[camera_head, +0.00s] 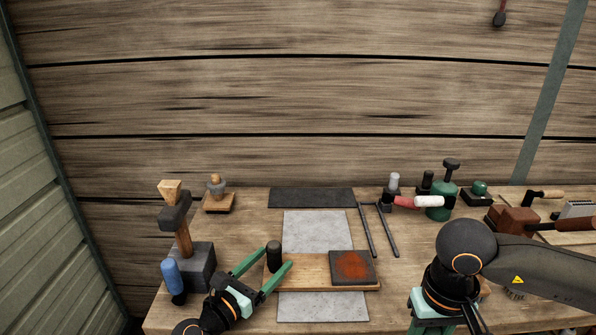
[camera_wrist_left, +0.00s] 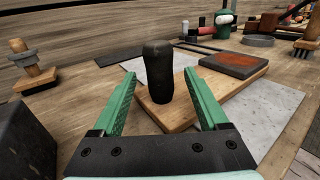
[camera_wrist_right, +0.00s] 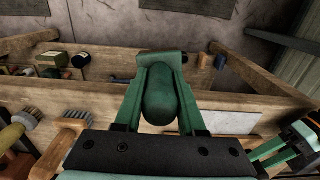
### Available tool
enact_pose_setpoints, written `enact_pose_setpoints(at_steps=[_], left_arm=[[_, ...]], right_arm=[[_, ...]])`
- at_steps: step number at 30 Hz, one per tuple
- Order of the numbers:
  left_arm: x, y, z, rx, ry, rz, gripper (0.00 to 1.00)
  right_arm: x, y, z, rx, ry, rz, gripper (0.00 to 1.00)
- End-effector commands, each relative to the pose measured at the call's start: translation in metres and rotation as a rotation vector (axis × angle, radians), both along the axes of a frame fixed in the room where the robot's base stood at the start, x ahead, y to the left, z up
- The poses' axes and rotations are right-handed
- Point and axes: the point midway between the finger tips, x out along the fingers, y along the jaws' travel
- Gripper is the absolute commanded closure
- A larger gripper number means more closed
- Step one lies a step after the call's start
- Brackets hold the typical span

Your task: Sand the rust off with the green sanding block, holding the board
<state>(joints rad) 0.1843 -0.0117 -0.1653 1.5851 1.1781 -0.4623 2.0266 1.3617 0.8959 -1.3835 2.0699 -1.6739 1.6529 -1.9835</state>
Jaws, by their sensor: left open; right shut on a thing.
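The wooden board (camera_head: 312,272) lies on the workbench, with a black upright handle (camera_head: 274,254) at its left end and a dark plate with an orange rust patch (camera_head: 352,266) at its right end. My left gripper (camera_head: 268,268) is open, its fingers on either side of the handle. In the left wrist view the handle (camera_wrist_left: 157,75) stands between the spread fingers, with gaps on both sides. My right gripper (camera_wrist_right: 160,105) is shut on a green block with a rounded grip, apparently the green sanding block (camera_wrist_right: 161,95). In the head view my right arm hides this block.
A grey mat (camera_head: 318,232) lies under the board. A hammer on a dark block (camera_head: 190,268) stands left of my left gripper. A wooden caddy (camera_wrist_right: 100,90) with brushes shows in the right wrist view.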

Motion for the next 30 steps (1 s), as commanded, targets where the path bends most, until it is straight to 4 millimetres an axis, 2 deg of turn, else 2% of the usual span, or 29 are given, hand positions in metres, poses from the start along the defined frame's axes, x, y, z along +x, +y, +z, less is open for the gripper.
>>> enact_pose_setpoints(at_steps=[6,17,30], left_arm=[[0.014,-0.010,0.000,0.001,-0.001,-0.001,0.23],[0.016,-0.011,0.000,0.001,0.000,-0.001,0.23],[0.016,-0.011,0.000,0.001,0.000,-0.001,0.73]], right_arm=[[0.000,0.000,-0.006,0.000,-0.001,0.000,1.00],[0.000,0.000,-0.006,0.000,-0.001,0.000,1.00],[0.000,0.000,-0.006,0.000,-0.001,0.000,1.00]])
